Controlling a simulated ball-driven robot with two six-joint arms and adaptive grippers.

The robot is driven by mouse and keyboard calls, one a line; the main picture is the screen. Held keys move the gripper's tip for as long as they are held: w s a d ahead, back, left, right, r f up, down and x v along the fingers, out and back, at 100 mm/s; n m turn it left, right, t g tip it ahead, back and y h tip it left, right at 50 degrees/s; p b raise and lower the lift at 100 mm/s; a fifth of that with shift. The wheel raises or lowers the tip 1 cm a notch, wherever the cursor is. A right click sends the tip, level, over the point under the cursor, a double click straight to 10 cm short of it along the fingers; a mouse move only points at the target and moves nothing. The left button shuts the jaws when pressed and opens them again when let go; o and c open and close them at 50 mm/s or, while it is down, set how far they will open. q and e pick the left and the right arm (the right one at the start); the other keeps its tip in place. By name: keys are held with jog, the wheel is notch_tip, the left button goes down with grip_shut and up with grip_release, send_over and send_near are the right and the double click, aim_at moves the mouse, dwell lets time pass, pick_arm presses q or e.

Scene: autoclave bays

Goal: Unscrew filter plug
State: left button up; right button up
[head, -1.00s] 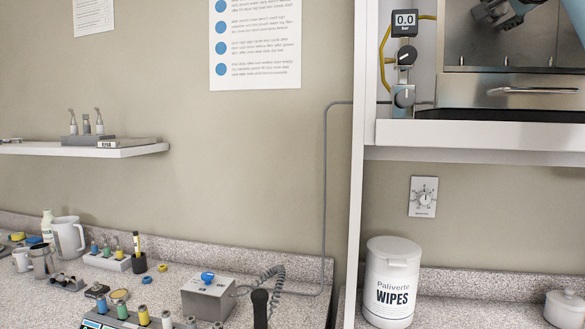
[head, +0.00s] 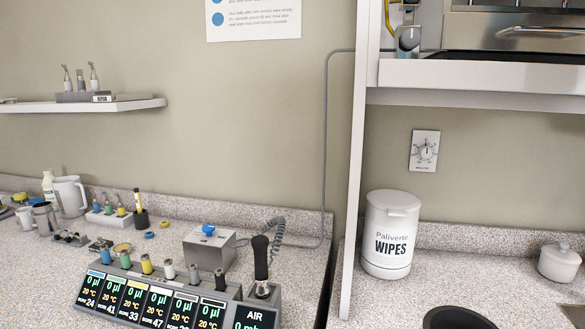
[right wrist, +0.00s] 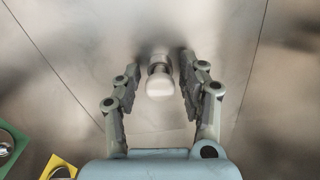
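The filter plug (right wrist: 160,82), a short pale knob with a metallic neck, shows in the right wrist view against a brushed metal surface (right wrist: 75,55). My right gripper (right wrist: 160,62) has its two fingers on either side of the plug. A gap shows between each finger and the plug, so it looks open and not touching. The plug is not visible in the head view. My left gripper is in neither view.
In the head view, a metal chamber front (head: 520,38) stands on a white shelf (head: 480,76) at upper right. A wipes tub (head: 390,234) stands below. Left are a display unit (head: 150,300) and a grey box (head: 208,246). Green (right wrist: 12,140) and yellow (right wrist: 60,167) pieces show in the wrist view.

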grip_shut()
jog(key=n+p, duration=0.2)
jog(key=n, duration=0.2)
jog(key=shift+r+p, duration=0.15)
jog(key=shift+p, duration=0.15)
jog(key=n+p, duration=0.1)
jog(key=n, duration=0.1)
jog(key=shift+d+n, duration=0.1)
jog(key=shift+n, duration=0.2)
jog(key=shift+f, duration=0.25)
jog(key=n+p, duration=0.4)
jog(key=n, duration=0.2)
jog(key=shift+r, duration=0.2)
jog(key=shift+f+n, duration=0.1)
jog(key=shift+n, duration=0.4)
jog(key=shift+f, duration=0.15)
